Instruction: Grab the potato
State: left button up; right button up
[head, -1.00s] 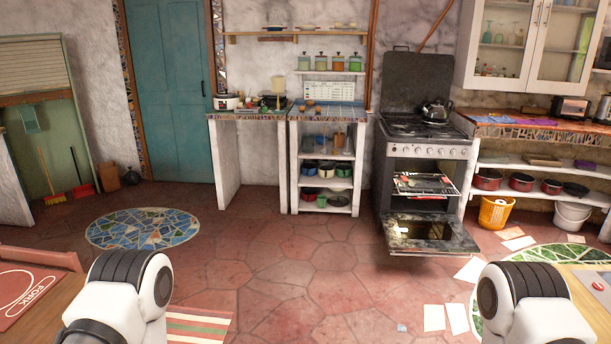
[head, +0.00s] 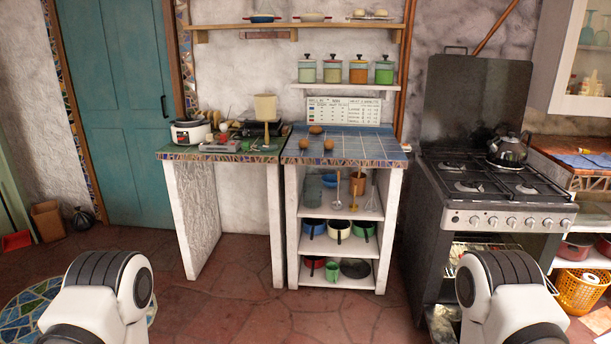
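Three small brown, roundish things that look like potatoes lie on the blue-tiled counter (head: 365,143). One potato-like thing (head: 315,129) is at the back, and two more, on the left (head: 302,143) and on the right (head: 328,145), are nearer the front edge. They are too small to tell apart well. Only the white and black links of my two arms show at the bottom left and bottom right, well short of the counter. Neither gripper is in view.
A stove (head: 490,190) with a kettle (head: 508,150) stands to the right of the counter. Shelves with pots (head: 339,229) are below. Canisters (head: 358,70) stand above. The floor in front (head: 250,320) is clear.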

aim_at(328, 144)
jog(key=i+z, duration=0.1)
jog(key=i, duration=0.55)
jog(key=i+j+z, duration=0.15)
jog(key=i, duration=0.55)
